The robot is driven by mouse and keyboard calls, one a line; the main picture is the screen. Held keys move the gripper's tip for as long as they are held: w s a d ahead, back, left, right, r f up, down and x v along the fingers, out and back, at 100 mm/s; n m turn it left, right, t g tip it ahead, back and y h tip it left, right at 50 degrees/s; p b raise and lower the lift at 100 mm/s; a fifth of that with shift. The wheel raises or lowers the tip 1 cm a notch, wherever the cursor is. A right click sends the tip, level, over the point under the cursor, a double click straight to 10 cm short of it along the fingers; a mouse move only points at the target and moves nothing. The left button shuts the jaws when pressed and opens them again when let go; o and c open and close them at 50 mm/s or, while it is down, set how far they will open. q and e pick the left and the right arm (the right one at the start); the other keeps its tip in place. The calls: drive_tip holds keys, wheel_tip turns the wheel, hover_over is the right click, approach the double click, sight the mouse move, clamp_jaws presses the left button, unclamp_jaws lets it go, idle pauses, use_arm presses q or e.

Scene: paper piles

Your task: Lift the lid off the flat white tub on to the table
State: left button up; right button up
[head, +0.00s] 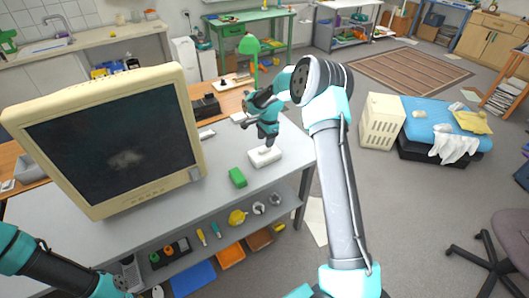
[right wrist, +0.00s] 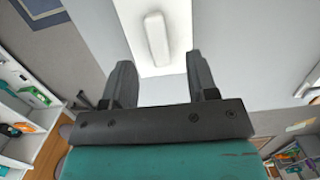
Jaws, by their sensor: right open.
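The flat white tub (head: 267,157) sits on the grey table near its right end. In the right wrist view the tub (right wrist: 178,58) lies just beyond my fingertips, with a long rounded white handle (right wrist: 157,38) on its lid. The lid appears to be on the tub. My right gripper (head: 269,143) is above the tub, pointing down. In the right wrist view my right gripper (right wrist: 161,72) is open and empty, one finger on each side of the handle's line. My left arm shows at the lower left, but its gripper is not visible.
A green block (head: 237,177) lies on the table left of the tub. A large old monitor (head: 188,120) takes up the table's left part. A shelf below holds tools and a yellow helmet-like item (head: 237,217).

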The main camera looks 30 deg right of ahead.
sight(265, 150)
drive_tip(key=f, duration=0.4)
drive_tip(key=shift+s+a+f, duration=0.1)
drive_tip(key=shift+a+f, duration=0.05)
drive_tip(key=shift+a, duration=0.2)
clamp_jaws()
idle(0.4)
